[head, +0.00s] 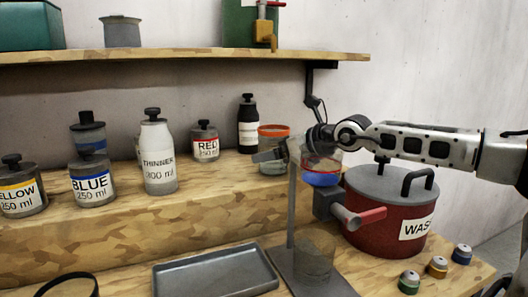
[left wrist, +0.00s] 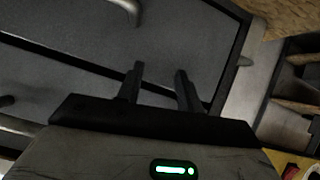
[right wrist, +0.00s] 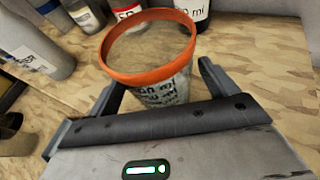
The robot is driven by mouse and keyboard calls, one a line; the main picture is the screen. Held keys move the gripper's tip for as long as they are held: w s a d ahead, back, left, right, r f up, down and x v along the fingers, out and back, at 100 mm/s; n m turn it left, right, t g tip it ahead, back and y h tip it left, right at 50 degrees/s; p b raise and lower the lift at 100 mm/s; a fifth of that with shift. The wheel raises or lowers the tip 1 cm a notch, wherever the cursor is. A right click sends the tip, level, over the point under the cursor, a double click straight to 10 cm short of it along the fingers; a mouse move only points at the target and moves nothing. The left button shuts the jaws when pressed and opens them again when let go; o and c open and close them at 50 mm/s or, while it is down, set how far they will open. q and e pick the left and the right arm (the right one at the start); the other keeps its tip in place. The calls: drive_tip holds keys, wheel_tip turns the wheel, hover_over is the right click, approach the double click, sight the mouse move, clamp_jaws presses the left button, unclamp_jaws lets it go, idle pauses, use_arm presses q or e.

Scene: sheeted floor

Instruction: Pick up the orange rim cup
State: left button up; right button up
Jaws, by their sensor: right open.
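The orange rim cup (head: 273,131) stands on the raised wooden step at the back, to the right of the red bottle. It is a clear cup with dark print and an orange rim, and it shows large in the right wrist view (right wrist: 150,62). My right gripper (right wrist: 160,85) is open, with one finger on each side of the cup's lower part. Whether the fingers touch the cup I cannot tell. In the head view the right gripper (head: 272,156) partly hides the cup. My left gripper (left wrist: 158,88) is open and empty, away from the bench, over dark grey panels.
The red WASTE pot (head: 385,222) is below my right arm. Bottles stand left: red (head: 205,143), black (head: 248,125), thinner (head: 158,155), blue (head: 92,182). A grey tray (head: 215,272) lies in front.

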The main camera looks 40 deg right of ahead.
drive_tip(key=shift+s+r, duration=0.1)
drive_tip(key=shift+s, duration=0.15)
drive_tip(key=shift+c, duration=1.3)
drive_tip(key=c, duration=0.8)
drive_tip(key=shift+c, duration=0.3)
drive_tip(key=shift+r, duration=0.1)
